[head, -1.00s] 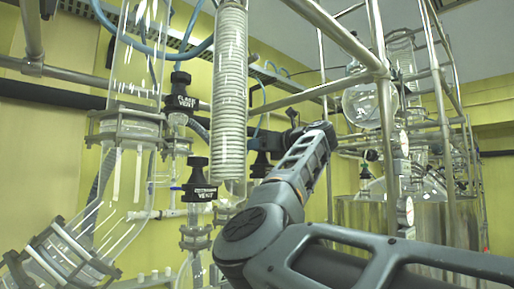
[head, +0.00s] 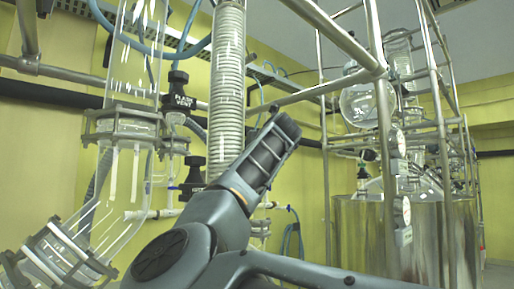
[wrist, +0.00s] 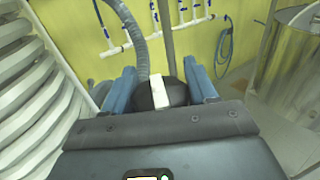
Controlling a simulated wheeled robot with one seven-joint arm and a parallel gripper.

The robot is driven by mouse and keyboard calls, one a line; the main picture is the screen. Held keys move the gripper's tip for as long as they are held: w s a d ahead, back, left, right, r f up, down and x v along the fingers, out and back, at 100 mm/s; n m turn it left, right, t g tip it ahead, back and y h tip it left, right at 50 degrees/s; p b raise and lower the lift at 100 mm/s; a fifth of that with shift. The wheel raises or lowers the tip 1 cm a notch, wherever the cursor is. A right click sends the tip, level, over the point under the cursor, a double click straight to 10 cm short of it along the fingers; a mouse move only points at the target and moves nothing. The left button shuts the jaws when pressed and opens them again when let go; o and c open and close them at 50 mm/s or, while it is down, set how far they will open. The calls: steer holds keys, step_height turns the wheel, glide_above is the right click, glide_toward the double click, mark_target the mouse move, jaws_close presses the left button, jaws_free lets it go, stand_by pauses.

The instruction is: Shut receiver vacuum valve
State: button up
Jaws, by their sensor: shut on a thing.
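In the wrist view, a black valve knob (wrist: 172,94) with a white bar across its top sits between the blue fingers of my gripper (wrist: 163,92). The fingers are shut on it, one on each side. No label on this knob can be read, and its lower part is hidden by my gripper's body. In the head view, my arm covers the gripped knob, and my fingers cannot be made out.
A valve labelled flask vent (head: 178,92) and another black valve (head: 193,172) stand left of my arm. A coiled glass condenser (head: 229,80) rises close behind it. Steel frame pipes (head: 385,140) and a steel vessel (head: 360,225) are to the right.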

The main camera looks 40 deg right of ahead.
steer(key=shift+h, duration=0.3)
steer(key=o, duration=1)
steer(key=shift+c, duration=0.2)
